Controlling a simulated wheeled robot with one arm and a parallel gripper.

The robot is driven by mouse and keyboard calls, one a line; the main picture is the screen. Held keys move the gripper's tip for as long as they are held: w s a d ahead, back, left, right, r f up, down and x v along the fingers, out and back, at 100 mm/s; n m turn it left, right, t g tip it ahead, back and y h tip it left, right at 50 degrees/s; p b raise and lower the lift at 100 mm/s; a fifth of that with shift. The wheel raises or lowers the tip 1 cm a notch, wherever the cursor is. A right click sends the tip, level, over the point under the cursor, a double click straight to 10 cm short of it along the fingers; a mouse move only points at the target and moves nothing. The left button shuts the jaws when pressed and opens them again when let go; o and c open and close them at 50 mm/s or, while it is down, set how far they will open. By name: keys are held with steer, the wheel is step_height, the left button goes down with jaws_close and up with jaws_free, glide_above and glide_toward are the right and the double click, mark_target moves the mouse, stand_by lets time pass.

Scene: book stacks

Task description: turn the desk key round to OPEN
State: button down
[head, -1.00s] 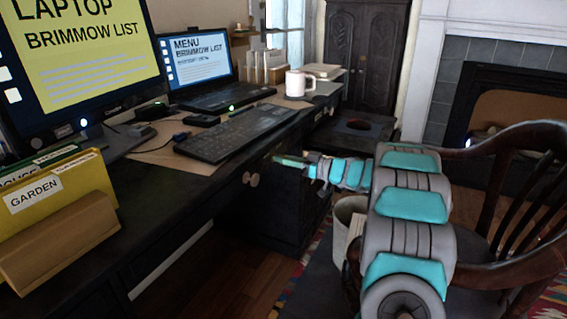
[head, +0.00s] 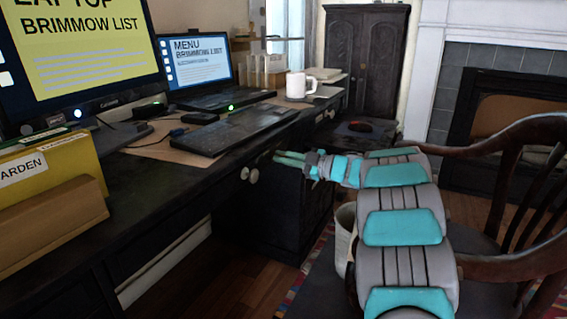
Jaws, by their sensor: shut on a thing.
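My gripper (head: 280,157) is at the front face of the dark desk (head: 150,205), just under the edge of its top and below the keyboard. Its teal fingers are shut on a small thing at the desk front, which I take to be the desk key. The key itself is hidden by the fingertips or too small to make out, so its angle and any OPEN mark cannot be read.
A keyboard (head: 230,130), laptop (head: 200,75), large monitor (head: 85,55), white mug (head: 299,86) and yellow folders (head: 50,165) stand on the desk. A wooden chair (head: 520,150) is close on the right. A pale bin (head: 345,238) stands below my arm.

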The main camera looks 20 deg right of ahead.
steer(key=shift+n, duration=0.3)
steer(key=c, duration=1)
jaws_free()
steer(key=shift+o, duration=0.2)
steer(key=v, duration=0.7)
steer(key=shift+s+d, duration=0.25)
steer(key=shift+s, duration=0.1)
